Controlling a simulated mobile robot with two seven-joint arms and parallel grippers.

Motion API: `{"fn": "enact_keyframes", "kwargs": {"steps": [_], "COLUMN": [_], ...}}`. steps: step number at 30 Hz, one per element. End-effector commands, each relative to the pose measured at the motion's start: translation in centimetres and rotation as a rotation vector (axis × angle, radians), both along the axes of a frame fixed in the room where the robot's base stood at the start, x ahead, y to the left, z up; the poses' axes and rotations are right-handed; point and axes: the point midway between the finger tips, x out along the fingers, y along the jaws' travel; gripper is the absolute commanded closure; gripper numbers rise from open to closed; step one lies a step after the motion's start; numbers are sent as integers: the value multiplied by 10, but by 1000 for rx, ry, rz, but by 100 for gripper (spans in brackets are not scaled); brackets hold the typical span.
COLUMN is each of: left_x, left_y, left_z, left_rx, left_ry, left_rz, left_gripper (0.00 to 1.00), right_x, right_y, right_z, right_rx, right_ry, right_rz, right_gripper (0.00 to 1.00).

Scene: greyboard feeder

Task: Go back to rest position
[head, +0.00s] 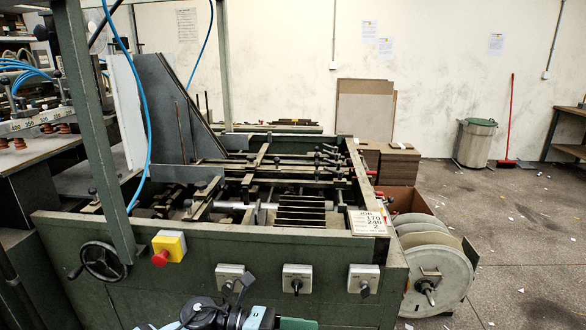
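A green feeder machine (200,255) fills the left and middle of the head view. Black and teal parts of mine show at the bottom edge, left of centre, in front of its front panel. They look like part of my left arm and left gripper (238,290), cut off by the frame. I cannot make out whether the fingers are open, and I see nothing held. My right gripper is not in view.
The front panel carries a handwheel (103,261), a red stop button on a yellow box (169,247) and several grey switches (297,279). Large reels (437,275) stand at its right end. A bin (474,142) and broom (508,130) stand by the wall. The right floor (520,240) is mostly clear.

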Motion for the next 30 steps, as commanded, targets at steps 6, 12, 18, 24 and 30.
{"fn": "enact_keyframes", "kwargs": {"steps": [6,12,18,24,30], "left_x": [-19,-30,-50,-94,-167], "left_y": [-1,24,66,116,165], "left_z": [-9,-34,-80,-139,-200], "left_rx": [-280,-514,-734,-949,-1168], "left_ry": [419,830,1253,1669,2059], "left_rz": [222,434,656,889,1136], "left_gripper": [43,43,43,43,43], "right_x": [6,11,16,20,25], "right_y": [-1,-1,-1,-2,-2], "right_z": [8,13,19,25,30], "right_rx": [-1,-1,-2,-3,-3], "right_ry": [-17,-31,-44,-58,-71], "right_rz": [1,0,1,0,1], "right_gripper": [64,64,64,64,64]}}
